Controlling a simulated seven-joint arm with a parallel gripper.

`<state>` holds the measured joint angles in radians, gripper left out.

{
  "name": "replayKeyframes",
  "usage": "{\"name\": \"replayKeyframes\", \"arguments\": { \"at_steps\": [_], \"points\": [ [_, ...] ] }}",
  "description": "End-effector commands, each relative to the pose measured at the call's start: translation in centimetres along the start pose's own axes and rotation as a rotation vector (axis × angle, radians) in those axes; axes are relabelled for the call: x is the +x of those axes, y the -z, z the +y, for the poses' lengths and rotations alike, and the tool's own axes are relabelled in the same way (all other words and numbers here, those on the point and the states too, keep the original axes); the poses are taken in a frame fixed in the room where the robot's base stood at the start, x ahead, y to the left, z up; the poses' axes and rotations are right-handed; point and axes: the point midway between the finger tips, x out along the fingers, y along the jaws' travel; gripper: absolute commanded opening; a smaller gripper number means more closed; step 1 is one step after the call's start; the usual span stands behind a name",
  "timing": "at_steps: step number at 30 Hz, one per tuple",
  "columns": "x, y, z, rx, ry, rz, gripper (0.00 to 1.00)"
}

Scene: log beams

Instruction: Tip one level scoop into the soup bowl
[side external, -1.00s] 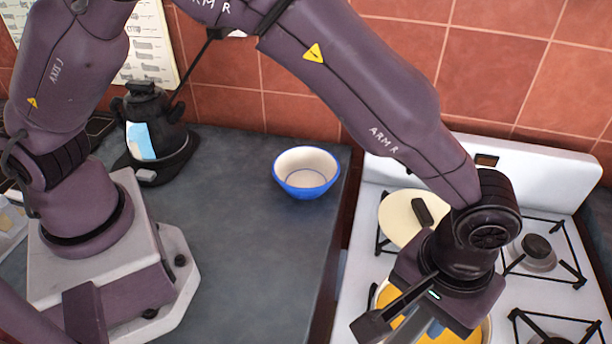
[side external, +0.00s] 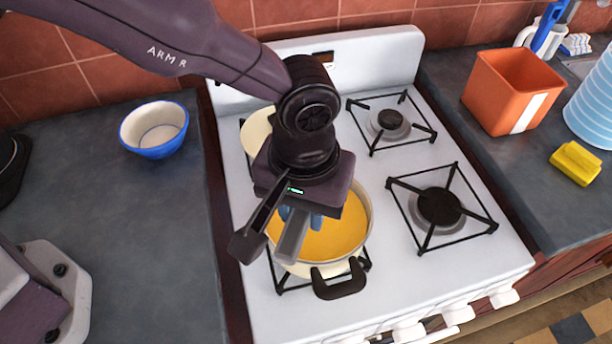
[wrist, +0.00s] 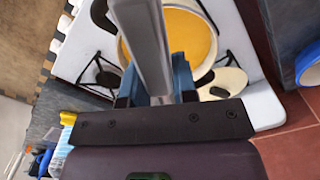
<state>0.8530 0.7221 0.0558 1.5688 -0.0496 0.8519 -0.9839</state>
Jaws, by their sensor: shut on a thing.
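The soup bowl (side external: 155,143), white inside and blue outside, stands upright on the dark counter at the left. Its rim shows at the right edge of the wrist view (wrist: 309,66). A cream pot (side external: 346,238) of orange soup sits on the front left burner. My gripper (side external: 298,215) is over the pot, its blue fingers shut on a grey metal handle (side external: 292,242). The handle also runs up through the wrist view (wrist: 142,40). The handle's scoop end is hidden, so I cannot tell whether it is in the soup or holds any.
A cream lid (side external: 255,133) lies on the back left burner. The right burners are bare. An orange bin (side external: 507,92), a yellow sponge (side external: 575,163) and a blue ribbed container (side external: 594,105) stand on the right counter. The counter around the bowl is clear.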

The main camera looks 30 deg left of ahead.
Motion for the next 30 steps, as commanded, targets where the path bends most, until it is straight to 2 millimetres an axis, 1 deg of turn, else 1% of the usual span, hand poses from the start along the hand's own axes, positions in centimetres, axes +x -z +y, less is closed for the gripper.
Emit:
{"name": "replayKeyframes", "arguments": {
  "at_steps": [6, 8, 11, 14, 15, 17, 18, 20, 21, 22, 23, 24, 26, 27, 29, 30],
  "points": [
    [0.0, 0.1, 0.0, -0.001, -0.001, 0.001, 0.0],
    [0.0, 0.4, -0.2, -0.01, -0.001, 0.001, 0.0],
    [-0.3, 2.0, -1.2, -0.049, -0.005, 0.004, 0.0],
    [-0.8, 4.6, -3.3, -0.123, -0.009, 0.007, 0.0],
    [-0.8, 5.8, -4.7, -0.162, -0.006, 0.004, 0.0],
    [-0.8, 7.4, -7.1, -0.225, -0.001, 0.0, 0.0],
    [-0.8, 8.5, -8.9, -0.267, 0.001, -0.003, 0.0],
    [-0.7, 9.8, -11.6, -0.324, 0.005, -0.007, 0.0],
    [-0.6, 10.5, -13.5, -0.359, 0.006, -0.009, 0.0],
    [-0.5, 11.0, -14.9, -0.386, 0.006, -0.01, 0.0],
    [-0.4, 11.4, -16.3, -0.411, 0.008, -0.013, 0.0],
    [-0.2, 11.8, -18.3, -0.443, 0.008, -0.014, 0.0],
    [0.0, 12.3, -21.2, -0.49, 0.01, -0.017, 0.0],
    [0.2, 12.4, -23.2, -0.517, 0.009, -0.018, 0.0],
    [0.6, 12.2, -25.9, -0.554, 0.01, -0.021, 0.0],
    [0.8, 12.0, -27.6, -0.574, 0.01, -0.022, 0.0]
  ]
}}
